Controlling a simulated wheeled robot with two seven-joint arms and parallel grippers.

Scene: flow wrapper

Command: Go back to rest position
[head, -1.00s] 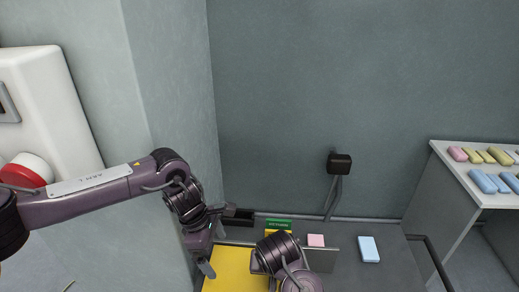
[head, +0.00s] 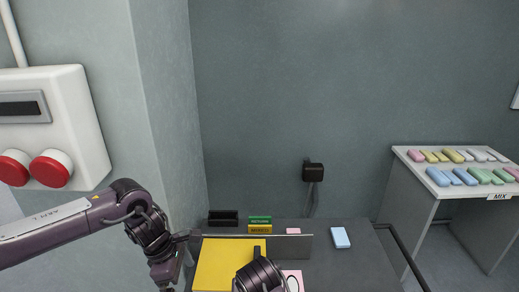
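My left arm comes in from the left, and its gripper (head: 172,272) hangs at the left edge of the dark work table (head: 350,268), beside a yellow panel (head: 225,262). Its fingers are small and dark, so I cannot tell if they are open. My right arm shows only as a dark purple wrist part at the bottom middle, in front of the yellow panel. The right gripper's fingers are not visible.
A light blue block (head: 340,237) and a partly hidden pink block (head: 293,231) lie on the table. A green block (head: 260,219) and black tray (head: 223,217) stand at the back. A side table (head: 415,172) holds several coloured blocks. A white control box (head: 85,120) has red buttons.

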